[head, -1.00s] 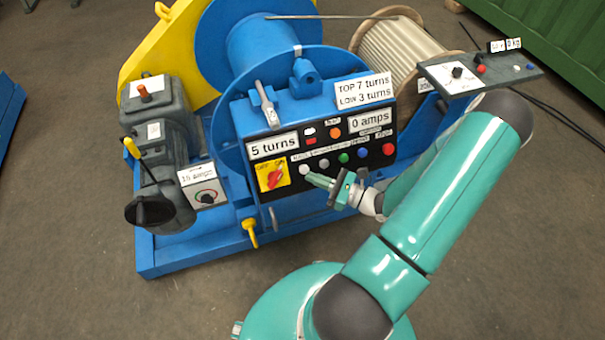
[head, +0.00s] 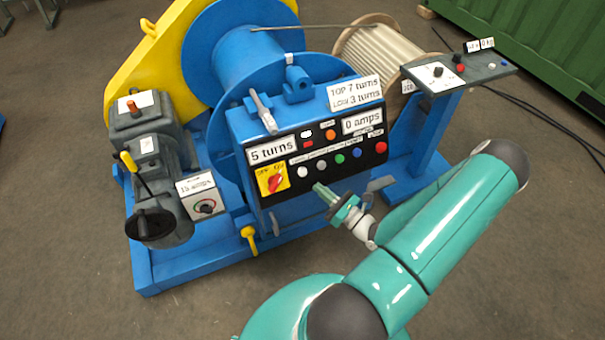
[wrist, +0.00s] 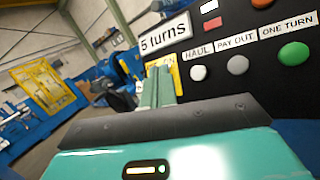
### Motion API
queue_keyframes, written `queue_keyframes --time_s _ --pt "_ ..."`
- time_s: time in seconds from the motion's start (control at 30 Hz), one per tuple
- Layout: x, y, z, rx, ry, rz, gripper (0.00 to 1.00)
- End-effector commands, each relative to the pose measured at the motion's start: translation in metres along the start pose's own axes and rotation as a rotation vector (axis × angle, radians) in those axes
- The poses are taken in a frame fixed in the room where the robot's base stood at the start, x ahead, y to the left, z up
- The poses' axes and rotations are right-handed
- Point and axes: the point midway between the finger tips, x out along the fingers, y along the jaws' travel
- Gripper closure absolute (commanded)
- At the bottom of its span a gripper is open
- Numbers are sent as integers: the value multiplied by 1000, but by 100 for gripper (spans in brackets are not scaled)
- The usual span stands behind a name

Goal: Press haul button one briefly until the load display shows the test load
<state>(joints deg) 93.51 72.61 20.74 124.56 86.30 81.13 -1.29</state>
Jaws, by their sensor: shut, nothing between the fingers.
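The white button under the HAUL label (head: 302,172) is on the black panel of the blue winch, at the left end of a row. It also shows in the wrist view (wrist: 198,72). My gripper (head: 318,187) is shut and empty, just right of and below that button in the head view. In the wrist view its green fingers (wrist: 158,82) point at the panel's left side, and I see no contact with a button. A small display reading 0 kg (head: 487,44) stands on the grey side console. Its left part is too small to read.
The panel (head: 330,173) also has grey, green, blue and red buttons and a red switch (head: 275,182) on a yellow plate. The side console (head: 425,78) stands to the right. Floor is clear in front.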

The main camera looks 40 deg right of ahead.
Motion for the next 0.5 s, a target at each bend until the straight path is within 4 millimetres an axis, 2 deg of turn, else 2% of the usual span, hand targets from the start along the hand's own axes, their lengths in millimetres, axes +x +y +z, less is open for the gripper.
queue_keyframes --time_s 0.27,0.5 --pt "11 -7 -9 0 0 0 100" --pt "33 -22 -25 -2 0 0 100"
